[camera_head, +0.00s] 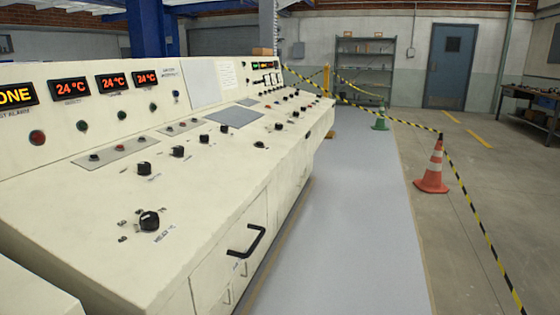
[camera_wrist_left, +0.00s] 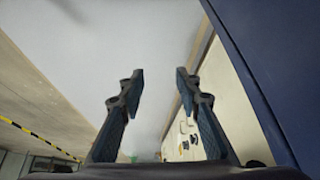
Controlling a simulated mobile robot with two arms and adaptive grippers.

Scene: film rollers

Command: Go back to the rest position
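My left gripper (camera_wrist_left: 158,92) shows in the left wrist view. Its two dark fingers stand apart with nothing between them. Behind the fingers is a pale grey surface, and a cream panel with small dark parts (camera_wrist_left: 188,135) lies to the right of them. Neither gripper shows in the head view. My right gripper is in no view. The long cream control console (camera_head: 200,180) fills the left of the head view, with black knobs (camera_head: 149,221), a black drawer handle (camera_head: 247,241) and red 24 °C displays (camera_head: 113,81).
A grey floor lane (camera_head: 345,220) runs clear along the console's right side. A shelf (camera_head: 365,65) and blue door (camera_head: 451,65) are at the back. A dark blue surface (camera_wrist_left: 255,70) is close at right in the wrist view.

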